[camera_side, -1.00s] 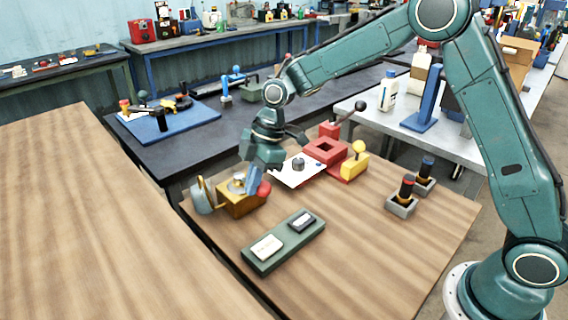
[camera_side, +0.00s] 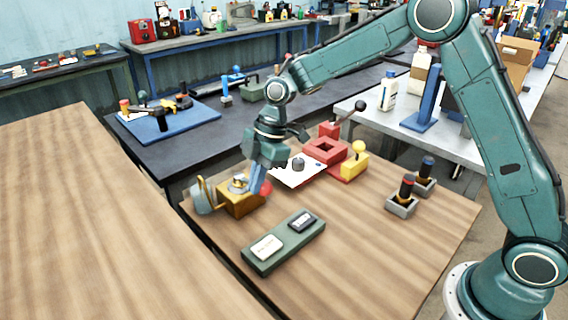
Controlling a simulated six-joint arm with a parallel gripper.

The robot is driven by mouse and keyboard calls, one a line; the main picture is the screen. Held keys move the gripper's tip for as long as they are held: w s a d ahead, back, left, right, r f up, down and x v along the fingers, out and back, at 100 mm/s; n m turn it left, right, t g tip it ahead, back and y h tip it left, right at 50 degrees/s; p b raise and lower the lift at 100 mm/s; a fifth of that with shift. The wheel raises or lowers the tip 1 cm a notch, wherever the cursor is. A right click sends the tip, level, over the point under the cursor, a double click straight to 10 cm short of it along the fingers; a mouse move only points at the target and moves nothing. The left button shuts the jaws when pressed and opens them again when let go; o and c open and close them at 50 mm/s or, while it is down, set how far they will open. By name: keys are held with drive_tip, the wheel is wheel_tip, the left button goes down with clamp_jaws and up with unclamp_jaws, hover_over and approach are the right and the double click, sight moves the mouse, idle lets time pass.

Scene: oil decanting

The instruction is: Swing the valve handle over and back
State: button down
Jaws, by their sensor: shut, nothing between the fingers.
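My gripper (camera_side: 254,192) points down just in front of the block's right side, close beside the red ball. Its fingers are shut with nothing between them. They hide part of the block and any lever behind them; I cannot tell whether they touch the handle.
A grey cup with a yellow handle (camera_side: 203,199) stands left of the block. A green tray (camera_side: 270,258) with two small items lies in front. A white plate (camera_side: 299,170), a red fixture (camera_side: 324,150) and a yellow-knobbed block (camera_side: 354,165) stand behind to the right.

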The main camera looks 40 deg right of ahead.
drive_tip(key=shift+d, duration=0.15)
drive_tip(key=d+n+g, duration=0.1)
drive_tip(key=d+n, duration=0.1)
drive_tip(key=n, duration=0.1)
drive_tip(key=shift+d, duration=0.3)
drive_tip(key=w+d+n+g+h, duration=0.1)
drive_tip(key=w+d+n+g, duration=0.1)
drive_tip(key=d+n, duration=0.4)
drive_tip(key=shift+w+d+n, duration=0.15)
drive_tip(key=shift+w+n, duration=0.65)
drive_tip(key=shift+n, duration=0.3)
drive_tip(key=shift+s, duration=0.1)
